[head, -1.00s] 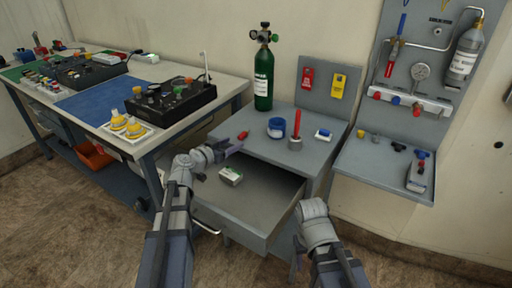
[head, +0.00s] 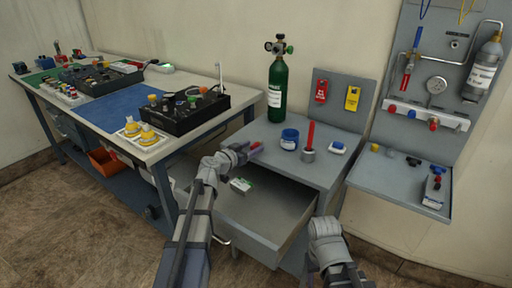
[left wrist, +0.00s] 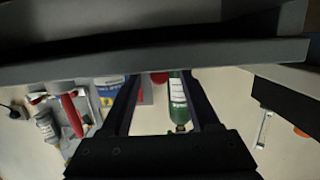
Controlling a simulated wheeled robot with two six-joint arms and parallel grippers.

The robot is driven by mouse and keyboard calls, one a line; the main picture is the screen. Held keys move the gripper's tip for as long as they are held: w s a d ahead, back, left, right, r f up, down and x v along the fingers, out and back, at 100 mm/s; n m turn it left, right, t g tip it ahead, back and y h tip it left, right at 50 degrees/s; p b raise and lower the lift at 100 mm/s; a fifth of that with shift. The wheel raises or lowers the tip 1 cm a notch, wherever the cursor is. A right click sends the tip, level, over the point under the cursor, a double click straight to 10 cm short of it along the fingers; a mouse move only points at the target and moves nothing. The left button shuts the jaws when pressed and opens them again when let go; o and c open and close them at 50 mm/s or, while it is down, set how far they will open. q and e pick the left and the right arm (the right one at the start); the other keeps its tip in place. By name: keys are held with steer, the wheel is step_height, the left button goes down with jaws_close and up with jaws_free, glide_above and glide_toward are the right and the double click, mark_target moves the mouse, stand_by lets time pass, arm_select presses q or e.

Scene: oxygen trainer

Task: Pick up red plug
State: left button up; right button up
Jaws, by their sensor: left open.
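The red plug (head: 256,147) lies on the grey cabinet top (head: 270,160) near its front left edge, above the open drawer. My left gripper (head: 246,150) is open at that edge, its tips close beside the plug; whether they touch it is unclear. In the left wrist view the dark fingers (left wrist: 160,100) stand apart, and a small red shape, likely the red plug (left wrist: 160,77), shows between them, partly hidden by a grey edge. My right arm's end (head: 325,232) is low in front of the cabinet; its jaws are not clear.
The drawer (head: 270,220) stands open below, with a small green-and-white box (head: 240,185) inside. On the cabinet top stand a green cylinder (head: 277,90), a blue jar (head: 290,139), a red rod in a grey holder (head: 309,140) and a small white-blue item (head: 338,148).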

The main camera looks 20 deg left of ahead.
arm_select(q)
steer(key=shift+x, duration=1.1)
jaws_close()
